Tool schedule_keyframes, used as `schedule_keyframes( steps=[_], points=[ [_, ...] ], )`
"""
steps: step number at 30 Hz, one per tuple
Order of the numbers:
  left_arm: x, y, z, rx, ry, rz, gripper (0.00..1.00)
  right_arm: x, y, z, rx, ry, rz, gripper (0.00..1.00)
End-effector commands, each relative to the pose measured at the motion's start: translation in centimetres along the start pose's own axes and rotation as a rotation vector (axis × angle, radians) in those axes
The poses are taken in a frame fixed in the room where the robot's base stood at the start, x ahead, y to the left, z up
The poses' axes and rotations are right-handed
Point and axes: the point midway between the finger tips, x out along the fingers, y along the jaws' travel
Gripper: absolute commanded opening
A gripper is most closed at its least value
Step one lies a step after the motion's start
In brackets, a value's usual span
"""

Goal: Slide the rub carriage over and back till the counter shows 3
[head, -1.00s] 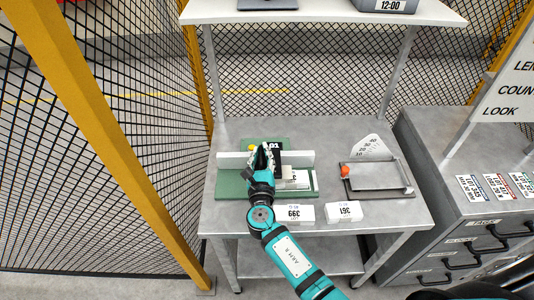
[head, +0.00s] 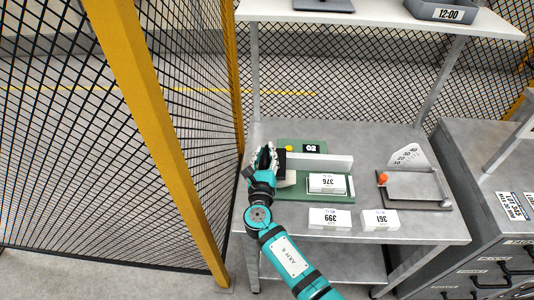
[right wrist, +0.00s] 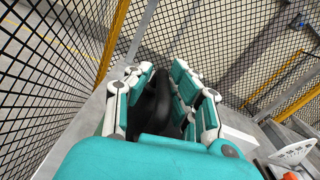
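The green rub tester (head: 345,193) lies on the grey bench with a pale rail (head: 335,163) across it. Its counter (head: 311,148) reads 02. The black rub carriage (head: 282,165) is at the left end of the rail, with a pale block (head: 287,179) under it. A white carton marked 376 (head: 327,183) lies on the green base, right of the carriage. My right gripper (head: 263,158) is at the carriage's left side. In the right wrist view its fingers close around a black handle (right wrist: 157,103). My left gripper is out of view.
White cartons marked 399 (head: 330,219) and 361 (head: 380,220) stand at the bench's front. A tilted-plate device with an orange knob (head: 383,178) is to the right. A yellow post (head: 160,130) and mesh fence stand close on the left.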

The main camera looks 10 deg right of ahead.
Motion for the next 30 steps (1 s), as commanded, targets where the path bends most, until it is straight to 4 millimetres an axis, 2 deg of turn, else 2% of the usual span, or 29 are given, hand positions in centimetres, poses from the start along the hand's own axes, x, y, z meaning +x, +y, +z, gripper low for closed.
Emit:
schedule_keyframes(
  steps=[1,3,11,14,17,24,30],
  points=[
    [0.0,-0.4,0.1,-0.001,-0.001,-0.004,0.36,0.0,0.1,0.1,0.001,-0.001,0.001,0.27],
    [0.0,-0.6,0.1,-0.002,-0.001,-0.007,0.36,0.0,0.0,0.1,0.000,-0.001,0.000,0.36],
    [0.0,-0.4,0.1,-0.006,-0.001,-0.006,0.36,0.0,-0.1,0.0,0.000,-0.001,-0.002,0.36],
    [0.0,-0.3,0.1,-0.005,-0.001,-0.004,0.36,-0.6,0.0,-0.1,0.000,0.000,-0.001,0.36],
    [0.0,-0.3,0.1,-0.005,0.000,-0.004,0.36,-2.0,0.0,-0.1,0.000,0.002,-0.001,0.36],
    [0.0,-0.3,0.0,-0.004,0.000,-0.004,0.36,-7.2,0.1,-0.1,-0.001,0.002,0.001,0.36],
    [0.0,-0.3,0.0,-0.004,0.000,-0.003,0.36,-10.6,0.1,0.0,-0.001,0.001,0.000,0.36]
  ],
)
